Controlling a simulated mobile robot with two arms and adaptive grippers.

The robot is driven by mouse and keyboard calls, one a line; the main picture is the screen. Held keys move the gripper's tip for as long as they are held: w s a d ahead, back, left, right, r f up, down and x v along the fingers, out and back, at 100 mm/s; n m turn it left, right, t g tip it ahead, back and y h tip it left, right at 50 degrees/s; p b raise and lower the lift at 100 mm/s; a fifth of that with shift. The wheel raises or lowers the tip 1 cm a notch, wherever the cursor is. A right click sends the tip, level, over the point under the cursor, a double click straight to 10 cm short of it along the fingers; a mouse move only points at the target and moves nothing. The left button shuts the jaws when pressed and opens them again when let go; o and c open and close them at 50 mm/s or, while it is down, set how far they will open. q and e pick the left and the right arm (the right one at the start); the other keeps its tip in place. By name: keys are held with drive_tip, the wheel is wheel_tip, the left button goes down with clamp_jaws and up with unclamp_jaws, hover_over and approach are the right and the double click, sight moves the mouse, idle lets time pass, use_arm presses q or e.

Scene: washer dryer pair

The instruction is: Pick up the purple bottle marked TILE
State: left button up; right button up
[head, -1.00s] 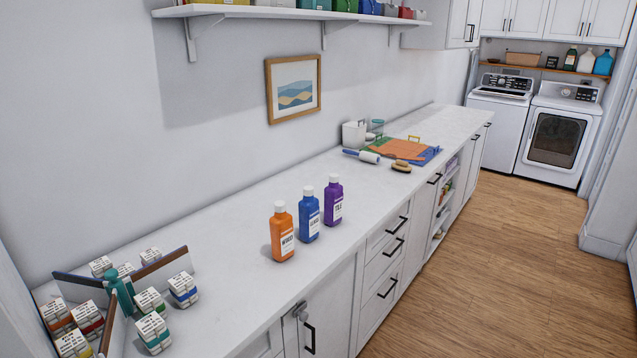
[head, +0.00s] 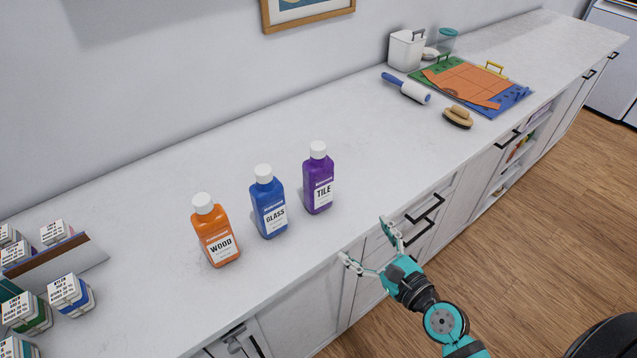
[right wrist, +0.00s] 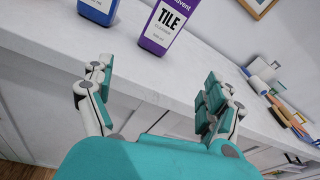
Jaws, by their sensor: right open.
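The purple bottle (head: 318,180) with a white cap and a TILE label stands upright on the white counter. It is the rightmost of a row of bottles. In the right wrist view the TILE bottle (right wrist: 166,25) shows at the top, its upper part cut off. My right gripper (head: 367,243) is open and empty, in front of the counter's front edge, below and to the right of the purple bottle. In the right wrist view its two fingers (right wrist: 150,100) are spread apart, with the bottle beyond them. My left gripper is not in view.
A blue GLASS bottle (head: 269,204) stands just left of the purple one, and an orange WOOD bottle (head: 215,232) farther left. Small labelled boxes (head: 70,294) lie at the left. A lint roller (head: 406,88) and brush (head: 457,117) lie farther back. The counter (head: 360,130) between is clear.

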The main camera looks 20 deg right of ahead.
wheel_tip(320, 180, up, 8)
drive_tip(key=m+t, duration=0.2)
drive_tip(key=p, duration=0.3)
approach(324, 179)
drive_tip(key=r, duration=0.1)
drive_tip(key=shift+y, duration=0.4)
drive_tip(key=x, duration=0.6)
drive_tip(key=shift+w+d+f+p, duration=0.2)
drive_tip(key=shift+w+p, duration=0.15)
drive_tip(key=shift+w+a, duration=0.2)
drive_tip(key=shift+w, duration=0.25)
drive_tip(key=x, duration=0.3)
drive_tip(key=p+x, duration=0.1)
drive_tip(key=x, duration=0.1)
drive_tip(key=shift+f, duration=0.4)
drive_tip(key=shift+s, duration=0.1)
drive_tip(key=shift+d, duration=0.1)
drive_tip(key=shift+c, duration=0.4)
